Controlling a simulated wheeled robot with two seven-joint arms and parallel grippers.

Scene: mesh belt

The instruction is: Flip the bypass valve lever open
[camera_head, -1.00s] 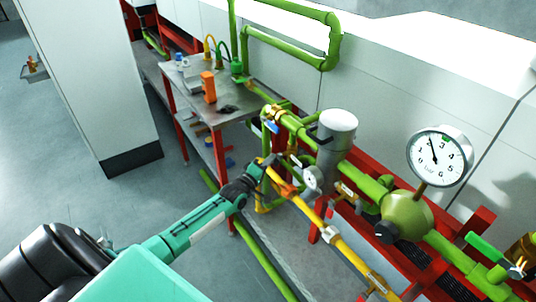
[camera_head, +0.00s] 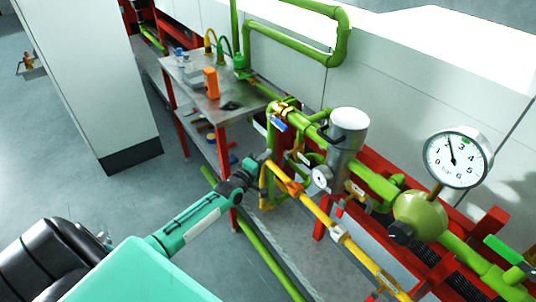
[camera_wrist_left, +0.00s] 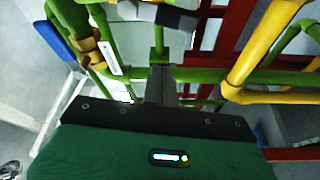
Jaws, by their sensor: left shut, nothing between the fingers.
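A blue lever (camera_head: 278,125) sits on a brass valve (camera_head: 284,106) in the green pipe, in the middle of the head view. No readable label confirms which valve is the bypass one. In the left wrist view, a blue lever (camera_wrist_left: 60,42) beside brass fittings (camera_wrist_left: 88,46) shows at upper left. My left gripper (camera_head: 264,158) is shut and empty, below and slightly left of the blue lever in the head view, apart from it. In the left wrist view its dark fingers (camera_wrist_left: 159,84) point toward green piping, right of the blue lever. My right gripper is not in view.
A yellow pipe (camera_head: 325,221) with an orange fitting (camera_head: 291,187) runs close to the gripper. A grey cylinder (camera_head: 347,130) and a pressure gauge (camera_head: 457,157) stand to the right. A metal table (camera_head: 205,115) is behind. Open floor lies at left.

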